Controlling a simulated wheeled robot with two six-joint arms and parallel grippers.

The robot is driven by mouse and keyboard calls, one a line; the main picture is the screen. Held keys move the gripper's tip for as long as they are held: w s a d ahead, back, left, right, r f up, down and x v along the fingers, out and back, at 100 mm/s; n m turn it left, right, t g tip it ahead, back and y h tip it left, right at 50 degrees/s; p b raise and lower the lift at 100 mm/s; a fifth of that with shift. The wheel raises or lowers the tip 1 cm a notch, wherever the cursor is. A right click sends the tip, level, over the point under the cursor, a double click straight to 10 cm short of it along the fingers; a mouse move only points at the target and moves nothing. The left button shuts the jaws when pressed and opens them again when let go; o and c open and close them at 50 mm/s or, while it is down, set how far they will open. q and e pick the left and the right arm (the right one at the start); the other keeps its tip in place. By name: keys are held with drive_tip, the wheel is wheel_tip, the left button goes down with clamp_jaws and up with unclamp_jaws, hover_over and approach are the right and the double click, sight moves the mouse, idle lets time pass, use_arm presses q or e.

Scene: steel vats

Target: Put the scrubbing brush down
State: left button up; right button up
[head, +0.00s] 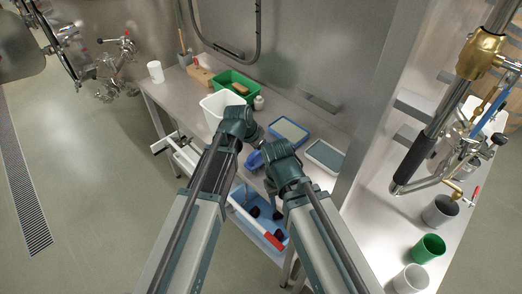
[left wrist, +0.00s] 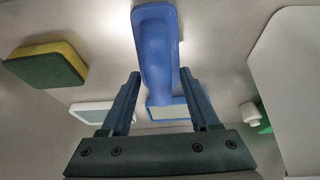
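In the head view, a blue piece of the brush (head: 255,159) shows between my two arms; the rest is hidden. My right gripper (head: 274,193) is small and dark beside the bench's front edge, and its fingers are not clear.
A green and yellow sponge (left wrist: 48,64) lies near the brush. The bench (head: 190,95) holds a white container (head: 216,103), a green bin (head: 235,84), a blue-rimmed tray (head: 289,131) and a grey tray (head: 325,155). A blue tub (head: 244,196) with a red-ended tool stands below.

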use_arm(q)
drive_tip(key=shift+r, duration=0.1)
drive_tip(key=shift+r+p, duration=0.2)
drive_tip(key=shift+p, duration=0.1)
drive_tip(key=p+v, duration=1.1)
drive_tip(key=v, duration=0.1)
drive_tip(key=s+a+f+n+g+y, duration=0.1)
drive_tip(key=s+a+n+g+y, duration=0.1)
drive_tip(key=s, duration=1.4)
drive_tip(key=n+g+y, duration=0.1)
drive_tip(key=n+y, duration=0.1)
drive_tip(key=n, duration=0.1)
drive_tip(key=shift+s+f+g+y, duration=0.25)
drive_tip(key=shift+f+g+y, duration=0.05)
drive_tip(key=shift+f+y, duration=0.1)
drive_tip(key=shift+f, duration=0.1)
